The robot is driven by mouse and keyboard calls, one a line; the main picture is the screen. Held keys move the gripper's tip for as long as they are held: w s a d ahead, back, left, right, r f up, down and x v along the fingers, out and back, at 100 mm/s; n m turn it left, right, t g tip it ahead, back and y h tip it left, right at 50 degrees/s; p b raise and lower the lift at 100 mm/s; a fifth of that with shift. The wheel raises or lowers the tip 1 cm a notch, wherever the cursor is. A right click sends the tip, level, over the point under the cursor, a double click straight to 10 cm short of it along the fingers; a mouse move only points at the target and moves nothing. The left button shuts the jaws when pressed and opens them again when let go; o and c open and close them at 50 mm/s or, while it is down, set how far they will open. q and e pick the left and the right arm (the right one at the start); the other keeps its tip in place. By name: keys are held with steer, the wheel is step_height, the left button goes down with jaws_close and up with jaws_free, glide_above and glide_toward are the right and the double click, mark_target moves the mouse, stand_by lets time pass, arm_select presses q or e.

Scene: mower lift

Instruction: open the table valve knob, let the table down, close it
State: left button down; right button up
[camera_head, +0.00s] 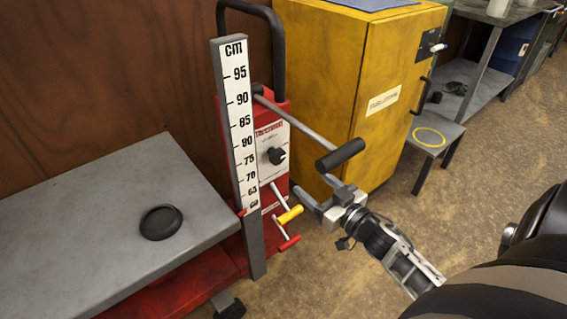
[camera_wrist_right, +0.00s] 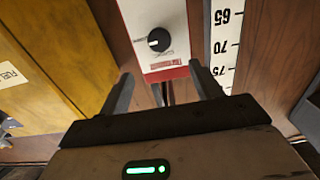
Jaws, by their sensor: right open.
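The table valve knob (camera_head: 276,155) is a black round knob on the white panel of the red lift column (camera_head: 281,112). It also shows in the right wrist view (camera_wrist_right: 158,39), beyond my fingertips. My right gripper (camera_head: 311,184) is open and empty, a little to the right of and below the knob, apart from it. In the wrist view my right gripper (camera_wrist_right: 160,70) has its two fingers spread, with the panel's red edge between them. The grey lift table (camera_head: 75,215) is at the left, its top near the bottom of the cm scale (camera_head: 240,125). My left gripper is not in view.
A black round dish (camera_head: 161,222) lies on the table. A bar with a black grip (camera_head: 340,154) juts from the column above my gripper. Yellow (camera_head: 290,215) and red (camera_head: 288,243) handles stick out below the knob. A yellow cabinet (camera_head: 350,75) stands at the right.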

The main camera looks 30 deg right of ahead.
mark_target(280, 157)
steer(key=w, duration=0.3)
steer(key=w+b, duration=0.1)
steer(key=w, duration=0.6)
steer(key=shift+w+a, duration=0.25)
steer(key=shift+a, duration=0.15)
steer(key=shift+w+a+b, duration=0.1)
steer(key=shift+w+b, duration=0.2)
steer(key=shift+w, duration=0.5)
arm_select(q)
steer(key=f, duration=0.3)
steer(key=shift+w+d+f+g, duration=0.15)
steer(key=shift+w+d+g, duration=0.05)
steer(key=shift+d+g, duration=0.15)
arm_select(e)
steer(key=c, duration=0.9)
